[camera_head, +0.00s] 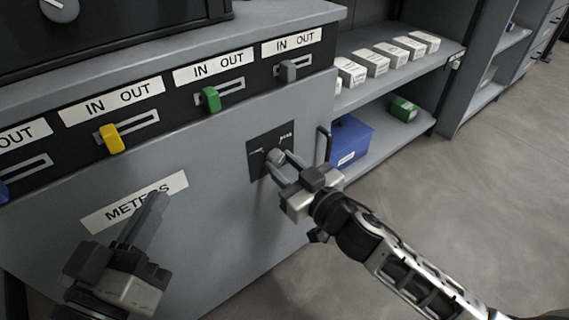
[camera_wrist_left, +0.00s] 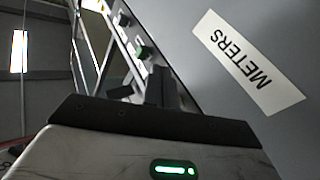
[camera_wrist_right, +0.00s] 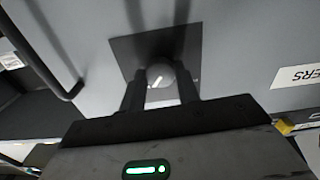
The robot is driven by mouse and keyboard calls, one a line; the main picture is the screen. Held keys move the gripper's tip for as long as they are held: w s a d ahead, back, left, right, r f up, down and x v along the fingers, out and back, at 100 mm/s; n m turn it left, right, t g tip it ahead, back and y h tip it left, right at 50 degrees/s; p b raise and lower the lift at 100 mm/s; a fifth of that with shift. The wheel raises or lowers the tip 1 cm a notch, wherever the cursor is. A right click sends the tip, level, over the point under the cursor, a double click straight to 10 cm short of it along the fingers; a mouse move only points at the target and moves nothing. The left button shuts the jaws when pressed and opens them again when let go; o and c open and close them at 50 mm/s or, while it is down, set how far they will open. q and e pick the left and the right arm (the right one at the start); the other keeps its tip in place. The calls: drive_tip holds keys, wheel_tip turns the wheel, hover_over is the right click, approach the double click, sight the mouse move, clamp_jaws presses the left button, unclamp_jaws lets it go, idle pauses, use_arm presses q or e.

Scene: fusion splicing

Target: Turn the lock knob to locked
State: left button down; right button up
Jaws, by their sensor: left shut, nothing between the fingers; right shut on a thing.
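The lock knob (camera_head: 276,157) is a small round grey knob on a dark square plate (camera_head: 257,145) on the grey cabinet front. It also shows in the right wrist view (camera_wrist_right: 160,75), with a white pointer line that stands slightly tilted. My right gripper (camera_head: 281,163) is shut on the knob, one finger on each side; its fingers also show in the right wrist view (camera_wrist_right: 160,95). The plate's small lettering is too small to read. My left gripper (camera_head: 157,200) is shut and empty in front of the METERS label (camera_head: 108,212), away from the knob.
A row of IN/OUT sliders, among them a yellow one (camera_head: 112,138), a green one (camera_head: 211,99) and a grey one (camera_head: 288,71), runs above the plate. A dark door handle (camera_head: 323,146) stands right of the knob. Shelves with white boxes (camera_head: 350,71) and a blue bin (camera_head: 350,140) lie beyond.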

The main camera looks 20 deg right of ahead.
drive_tip(key=shift+r+n+p, duration=0.2)
drive_tip(key=shift+n+p, duration=0.45)
drive_tip(key=shift+n, duration=0.85)
drive_tip(key=n+p, duration=0.2)
drive_tip(key=n, duration=0.1)
drive_tip(key=shift+n, duration=0.3)
drive_tip(key=n+p, duration=0.1)
drive_tip(key=n, duration=0.2)
drive_tip(key=shift+n, duration=0.4)
drive_tip(key=n, duration=0.2)
drive_tip(key=shift+n+p, duration=0.3)
use_arm(q)
drive_tip(key=shift+s+a+f+g+y, duration=0.1)
drive_tip(key=shift+s+f+g+y, duration=0.3)
drive_tip(key=shift+f, duration=0.35)
drive_tip(key=shift+s+a+f+g+y, duration=0.1)
drive_tip(key=shift+s+f+g+y, duration=0.2)
drive_tip(key=shift+f+g, duration=0.35)
drive_tip(key=shift+s+a+f+g+y, duration=0.15)
drive_tip(key=shift+f+g+y, duration=0.25)
drive_tip(key=shift+f, duration=0.45)
use_arm(e)
drive_tip(key=shift+w+n, duration=0.1)
drive_tip(key=shift+n, duration=2.1)
use_arm(q)
drive_tip(key=shift+d, duration=0.1)
drive_tip(key=shift+r+n, duration=0.15)
drive_tip(key=shift+n, duration=0.15)
